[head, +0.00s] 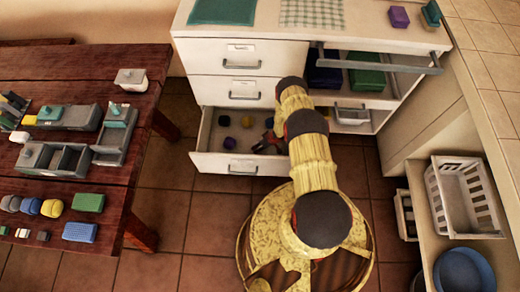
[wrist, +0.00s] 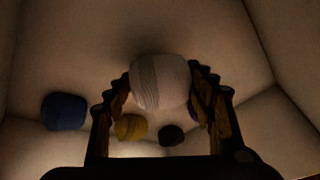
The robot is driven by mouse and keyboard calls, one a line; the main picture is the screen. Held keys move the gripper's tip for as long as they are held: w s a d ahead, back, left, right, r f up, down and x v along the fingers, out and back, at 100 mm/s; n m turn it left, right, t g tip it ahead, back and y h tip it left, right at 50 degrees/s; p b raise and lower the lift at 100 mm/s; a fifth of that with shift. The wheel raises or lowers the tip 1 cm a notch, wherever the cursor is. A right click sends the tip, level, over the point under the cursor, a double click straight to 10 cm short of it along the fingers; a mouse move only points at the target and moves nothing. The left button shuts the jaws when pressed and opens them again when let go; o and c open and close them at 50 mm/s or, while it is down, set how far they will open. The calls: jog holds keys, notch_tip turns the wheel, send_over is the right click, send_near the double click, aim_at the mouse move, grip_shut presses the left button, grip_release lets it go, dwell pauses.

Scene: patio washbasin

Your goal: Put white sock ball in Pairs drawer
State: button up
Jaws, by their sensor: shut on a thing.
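The white sock ball (wrist: 160,82) is between the two fingers of my gripper (wrist: 161,88) in the wrist view, held near the fingertips. My gripper (head: 267,143) reaches into the open bottom drawer (head: 225,163) of the white cabinet in the head view. The ball cannot be made out there. The drawer's label is too small to read. In the wrist view a blue ball (wrist: 64,111), a yellow ball (wrist: 131,127) and a dark ball (wrist: 171,135) lie in the drawer. Whether the white ball touches the drawer floor is unclear.
The two drawers above, an upper one (head: 240,57) and a middle one (head: 244,92), are shut. A wooden table (head: 85,60) with trays and several sock balls stands at left. A shelf with a white basket (head: 462,195) and a blue basin (head: 462,270) is at right.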

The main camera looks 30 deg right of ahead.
jog(key=shift+f+b, duration=0.55)
jog(key=shift+f, duration=1)
jog(key=shift+f, duration=0.1)
jog(key=o, duration=1.2)
jog(key=shift+o, duration=0.2)
jog(key=p+v, duration=0.5)
jog(key=v, duration=0.7)
